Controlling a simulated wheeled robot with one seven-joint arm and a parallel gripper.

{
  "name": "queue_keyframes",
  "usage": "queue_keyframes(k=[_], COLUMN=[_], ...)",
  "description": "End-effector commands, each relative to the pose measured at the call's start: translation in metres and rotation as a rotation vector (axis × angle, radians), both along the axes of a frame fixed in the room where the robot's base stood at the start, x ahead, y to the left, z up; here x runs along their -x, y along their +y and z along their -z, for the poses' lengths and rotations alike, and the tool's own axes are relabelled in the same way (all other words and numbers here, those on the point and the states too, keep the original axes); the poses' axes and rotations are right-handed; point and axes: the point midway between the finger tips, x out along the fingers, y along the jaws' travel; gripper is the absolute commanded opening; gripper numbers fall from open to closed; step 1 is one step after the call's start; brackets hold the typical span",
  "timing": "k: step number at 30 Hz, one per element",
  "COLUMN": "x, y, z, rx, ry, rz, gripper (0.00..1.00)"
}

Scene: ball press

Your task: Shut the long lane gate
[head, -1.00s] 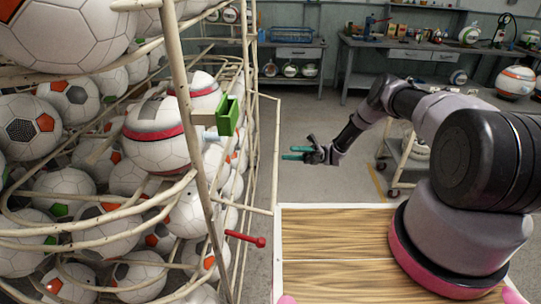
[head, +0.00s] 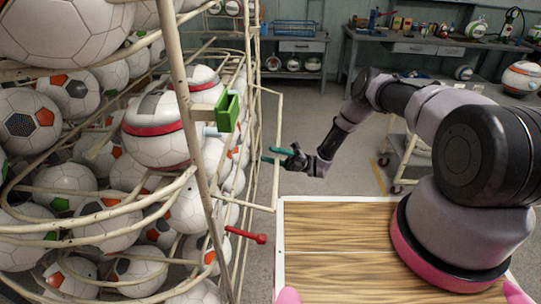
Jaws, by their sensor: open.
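A cream tube frame, which looks like the lane gate (head: 279,120), stands out from the right side of the ball cage. Its outer upright bar is apart from the cage's own bars. My gripper (head: 270,156) has teal fingers and is open. Its fingertips overlap the gate's outer upright in the picture; I cannot tell whether they touch it or straddle it. A green bracket (head: 228,112) is fixed on the cage's near post, left of the gate. A red-handled lever (head: 246,236) sticks out lower on the cage.
The wire cage (head: 188,130) full of soccer balls fills the left side. A wooden board (head: 335,245) lies in front under my arm. A cart (head: 405,160) and workbenches (head: 420,48) stand behind. Open floor lies beyond my gripper.

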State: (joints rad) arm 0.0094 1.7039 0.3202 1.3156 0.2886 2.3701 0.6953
Motion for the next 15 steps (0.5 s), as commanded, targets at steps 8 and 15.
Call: queue_keyframes(k=[8, 15], x=[0.0035, 0.0032], y=[0.0069, 0.0067], z=[-0.0042, -0.0042], rx=[0.001, 0.001], ry=[-0.001, -0.001], rz=[0.001, 0.001], gripper=[0.49, 0.07])
